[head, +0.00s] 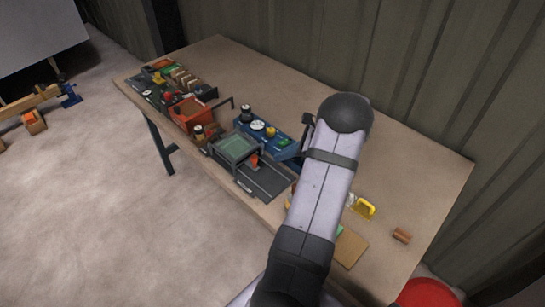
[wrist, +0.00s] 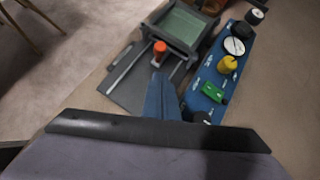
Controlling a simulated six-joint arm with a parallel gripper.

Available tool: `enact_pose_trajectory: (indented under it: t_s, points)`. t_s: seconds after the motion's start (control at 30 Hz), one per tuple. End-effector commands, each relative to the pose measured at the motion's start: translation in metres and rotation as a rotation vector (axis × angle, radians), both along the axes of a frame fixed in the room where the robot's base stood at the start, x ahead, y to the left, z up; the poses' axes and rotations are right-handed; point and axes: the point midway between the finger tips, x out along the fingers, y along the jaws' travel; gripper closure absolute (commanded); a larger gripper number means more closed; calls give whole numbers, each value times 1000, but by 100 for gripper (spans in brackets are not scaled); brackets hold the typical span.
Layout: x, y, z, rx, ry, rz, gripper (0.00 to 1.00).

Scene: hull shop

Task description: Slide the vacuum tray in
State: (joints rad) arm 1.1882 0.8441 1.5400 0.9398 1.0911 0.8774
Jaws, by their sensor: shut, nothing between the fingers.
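The vacuum tray, a grey square frame with a pale green panel (head: 236,147), sits at the far end of a dark base with rails (head: 268,183). It also shows at the top of the wrist view (wrist: 184,24). An orange-red knob (wrist: 160,47) stands at the tray's near edge, over the rails. My gripper (wrist: 161,80) is shut and empty, its blue-grey fingers pointing towards the knob. In the wrist view the fingertips appear just short of the knob; I cannot tell whether they touch. In the head view my arm hides most of the gripper.
A blue panel (wrist: 216,72) with a gauge, a yellow knob and a green switch lies right beside the rails. A yellow-handled tool (head: 365,208) and a brown block (head: 401,235) lie right of my arm. The table's back is clear.

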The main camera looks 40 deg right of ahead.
Motion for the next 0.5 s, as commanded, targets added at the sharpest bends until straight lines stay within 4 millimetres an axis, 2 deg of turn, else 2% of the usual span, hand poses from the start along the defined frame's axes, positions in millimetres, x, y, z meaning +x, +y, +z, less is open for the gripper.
enact_pose_trajectory:
  t_s: [0.2, 0.5]
  points:
    - [-28, -15, 27, -4, 0, -2, 100]
    - [-50, -26, 52, 0, 1, -1, 100]
